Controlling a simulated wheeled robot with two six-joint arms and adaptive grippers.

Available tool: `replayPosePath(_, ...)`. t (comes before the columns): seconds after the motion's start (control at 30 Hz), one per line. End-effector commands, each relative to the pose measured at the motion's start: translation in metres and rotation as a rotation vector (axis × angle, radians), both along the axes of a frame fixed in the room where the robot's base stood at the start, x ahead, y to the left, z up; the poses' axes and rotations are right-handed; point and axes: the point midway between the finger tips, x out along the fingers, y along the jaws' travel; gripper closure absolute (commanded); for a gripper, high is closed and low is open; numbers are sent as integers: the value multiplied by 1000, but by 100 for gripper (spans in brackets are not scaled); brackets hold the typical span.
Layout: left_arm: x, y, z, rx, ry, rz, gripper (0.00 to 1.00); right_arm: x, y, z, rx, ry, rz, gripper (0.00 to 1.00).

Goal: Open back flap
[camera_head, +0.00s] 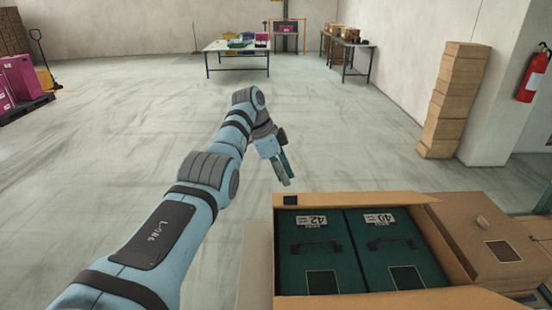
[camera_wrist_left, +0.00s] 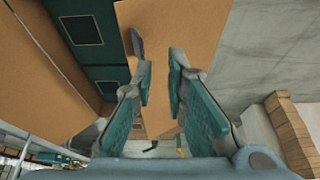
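An open cardboard carton (camera_head: 447,245) stands at the lower right of the head view. It holds two green shoe boxes marked 42 (camera_head: 311,245) and 40 (camera_head: 390,240). Its back edge (camera_head: 345,199) shows as a narrow brown strip. My left gripper (camera_head: 287,181) is above and behind the back left corner. In the left wrist view its fingers (camera_wrist_left: 161,75) are apart with nothing clearly held. A brown cardboard panel (camera_wrist_left: 185,20), seemingly the back flap, lies beyond the fingertips; I cannot tell whether they touch it. The right gripper is out of view.
A brown box or flap (camera_head: 470,235) adjoins the carton's right side. A box stack (camera_head: 455,100) stands by the wall with a fire extinguisher (camera_head: 533,75). Tables (camera_head: 237,47) stand far back. The floor (camera_head: 345,140) behind the carton is clear.

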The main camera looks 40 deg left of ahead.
Motion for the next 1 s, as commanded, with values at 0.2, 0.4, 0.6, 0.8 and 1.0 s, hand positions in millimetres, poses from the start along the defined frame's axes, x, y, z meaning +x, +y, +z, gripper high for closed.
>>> replayPosePath(0.2,-16,17,60,0,-8,1,87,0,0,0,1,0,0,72)
replayPosePath(0.4,-24,23,81,-2,-4,0,87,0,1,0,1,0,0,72)
replayPosePath(0.6,-24,23,82,-1,-4,-1,87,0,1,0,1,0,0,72)
replayPosePath(0.8,-24,23,82,-2,-4,-1,87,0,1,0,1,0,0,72)
replayPosePath(1.0,-24,23,82,-2,-4,-1,87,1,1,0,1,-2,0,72)
